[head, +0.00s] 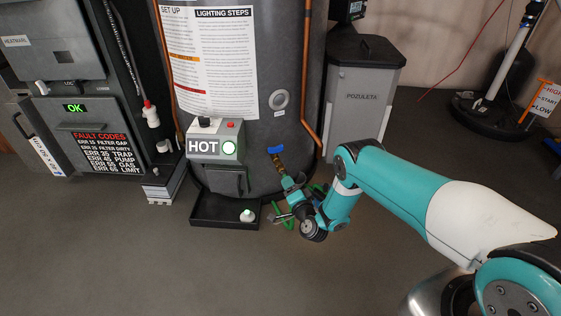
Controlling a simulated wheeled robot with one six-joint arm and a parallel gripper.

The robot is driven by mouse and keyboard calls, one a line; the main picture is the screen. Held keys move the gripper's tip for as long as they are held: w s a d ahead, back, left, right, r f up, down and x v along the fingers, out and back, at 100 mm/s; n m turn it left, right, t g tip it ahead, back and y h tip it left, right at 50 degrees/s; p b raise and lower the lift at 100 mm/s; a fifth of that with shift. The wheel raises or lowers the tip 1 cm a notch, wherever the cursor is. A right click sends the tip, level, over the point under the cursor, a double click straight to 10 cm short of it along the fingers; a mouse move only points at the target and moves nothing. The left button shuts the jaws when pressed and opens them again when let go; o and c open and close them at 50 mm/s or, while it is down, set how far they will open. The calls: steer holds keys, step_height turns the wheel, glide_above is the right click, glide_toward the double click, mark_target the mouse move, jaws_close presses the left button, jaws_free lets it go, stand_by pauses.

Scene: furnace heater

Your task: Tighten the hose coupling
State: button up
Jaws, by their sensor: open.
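My gripper (287,183) is low at the front of the grey tank, open, its tips close to a brass valve (278,164) with a blue handle (275,149). Whether the tips touch the valve cannot be told. A green hose (287,223) shows in short pieces below and behind my wrist. The hose coupling cannot be made out; my gripper and wrist cover much of that area.
The grey tank (285,60) carries a box reading HOT (203,147) with a lit green button. A black tray (215,212) holds a small white item (247,216). A POZULETA bin (360,105) stands behind my arm. The front floor is clear.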

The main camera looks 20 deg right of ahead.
steer(key=s+p, duration=1.6)
steer(key=p, duration=0.1)
steer(key=shift+d, duration=0.4)
